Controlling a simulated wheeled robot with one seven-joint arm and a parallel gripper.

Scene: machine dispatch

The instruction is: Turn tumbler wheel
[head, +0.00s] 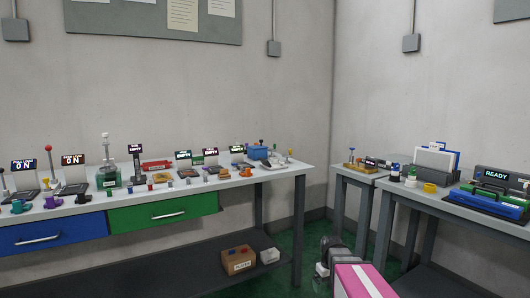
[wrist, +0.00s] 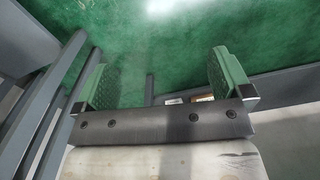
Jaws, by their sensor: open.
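My gripper (wrist: 158,70) shows in the wrist view with its two green ribbed fingers wide apart. Nothing is between them, and behind them is the green floor. I cannot make out with certainty which thing is the tumbler wheel. Small devices stand on the long bench in the head view, among them a green-based machine (head: 108,178) with a pale upright top. On the right table stands a device with a READY screen (head: 497,175) and a blue front. A small yellow ring-like thing (head: 430,188) lies left of it. No gripper finger touches any of these.
The long bench (head: 285,172) has a blue drawer (head: 70,232) and a green drawer (head: 140,216), both shut. A brown box (head: 238,262) sits on its lower shelf. The right table (head: 405,190) also carries a paper holder (head: 436,162). Grey legs (wrist: 62,85) stand close left of my gripper.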

